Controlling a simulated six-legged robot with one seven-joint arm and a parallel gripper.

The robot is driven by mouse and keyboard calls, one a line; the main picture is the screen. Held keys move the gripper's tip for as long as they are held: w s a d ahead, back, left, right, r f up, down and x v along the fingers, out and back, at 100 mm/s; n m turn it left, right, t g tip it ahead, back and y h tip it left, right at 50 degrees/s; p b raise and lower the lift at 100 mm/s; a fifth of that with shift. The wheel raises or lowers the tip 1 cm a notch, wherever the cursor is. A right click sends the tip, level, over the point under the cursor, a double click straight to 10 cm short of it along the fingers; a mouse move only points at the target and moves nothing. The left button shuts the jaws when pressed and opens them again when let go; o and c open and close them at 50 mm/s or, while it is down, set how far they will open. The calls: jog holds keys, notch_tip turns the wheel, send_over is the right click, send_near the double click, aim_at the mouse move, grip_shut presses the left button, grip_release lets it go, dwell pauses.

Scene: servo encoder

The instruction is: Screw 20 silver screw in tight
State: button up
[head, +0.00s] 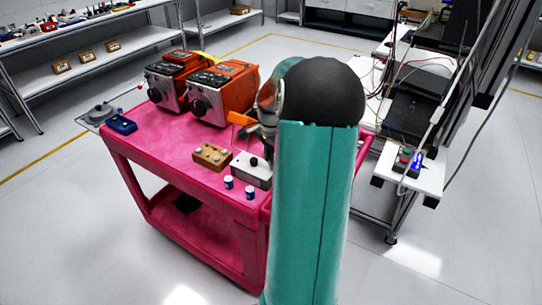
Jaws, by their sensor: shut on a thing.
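My gripper (257,131) is small in the head view, just left of my teal arm and partly hidden by it. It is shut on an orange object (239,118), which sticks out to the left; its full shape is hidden. Below the gripper, a grey box (251,169) with a dark knob-like part on top sits on the pink cart (150,150). A brown block (212,156) with several small light spots lies to the left of the box. No silver screw can be made out at this size.
Two orange-and-grey machines (225,92) stand at the cart's back. Two small blue-and-white cylinders (229,182) stand near its front edge. A blue device (121,125) lies at its left end. A white bench (425,175) with wires is at the right.

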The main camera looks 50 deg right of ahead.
jog(key=shift+f, duration=0.8)
